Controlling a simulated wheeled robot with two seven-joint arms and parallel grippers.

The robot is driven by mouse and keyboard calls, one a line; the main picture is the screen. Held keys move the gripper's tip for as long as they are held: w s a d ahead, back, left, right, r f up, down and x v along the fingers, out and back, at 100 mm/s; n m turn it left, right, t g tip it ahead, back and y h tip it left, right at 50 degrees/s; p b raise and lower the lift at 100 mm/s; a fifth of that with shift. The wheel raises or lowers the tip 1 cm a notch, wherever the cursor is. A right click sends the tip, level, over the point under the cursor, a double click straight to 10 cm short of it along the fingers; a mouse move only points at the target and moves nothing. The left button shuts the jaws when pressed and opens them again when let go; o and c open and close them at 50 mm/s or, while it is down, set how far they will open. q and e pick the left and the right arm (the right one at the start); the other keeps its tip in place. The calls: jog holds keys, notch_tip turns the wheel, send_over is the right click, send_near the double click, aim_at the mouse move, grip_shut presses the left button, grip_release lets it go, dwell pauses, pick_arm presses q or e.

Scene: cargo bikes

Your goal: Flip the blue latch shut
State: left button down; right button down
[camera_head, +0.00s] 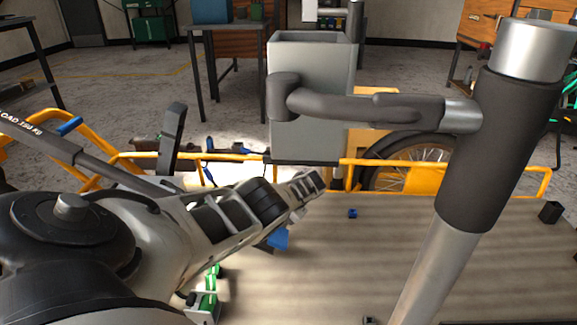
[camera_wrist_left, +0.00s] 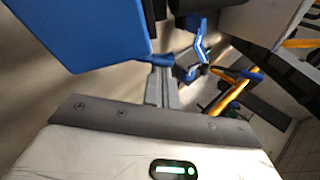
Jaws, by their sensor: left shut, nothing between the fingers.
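In the left wrist view my left gripper (camera_wrist_left: 161,86) has its grey fingers together, with nothing held between them. A bent blue part (camera_wrist_left: 199,47) is just beyond and right of the fingertips, but I cannot tell for sure that it is the latch. A large blue panel (camera_wrist_left: 80,32) fills the upper left, close to the fingers. In the head view my left arm reaches in from the left and hides its fingers. A blue piece (camera_head: 278,239) shows partly below that arm, and a small blue piece (camera_head: 352,213) sits on the cargo deck. My right gripper is not seen.
The wooden cargo deck (camera_head: 330,285) is mostly bare. A yellow rail (camera_head: 235,157) runs along its far side. A thick dark and silver bar (camera_head: 500,150) stands over the right side. A grey bin (camera_head: 311,100) stands beyond. A green part (camera_head: 208,290) is below my arm.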

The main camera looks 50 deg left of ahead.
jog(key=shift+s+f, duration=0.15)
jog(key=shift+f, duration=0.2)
pick_arm(q)
jog(key=shift+d, duration=0.1)
jog(key=shift+s+d+f+p, duration=0.2)
jog(key=shift+d+p, duration=0.45)
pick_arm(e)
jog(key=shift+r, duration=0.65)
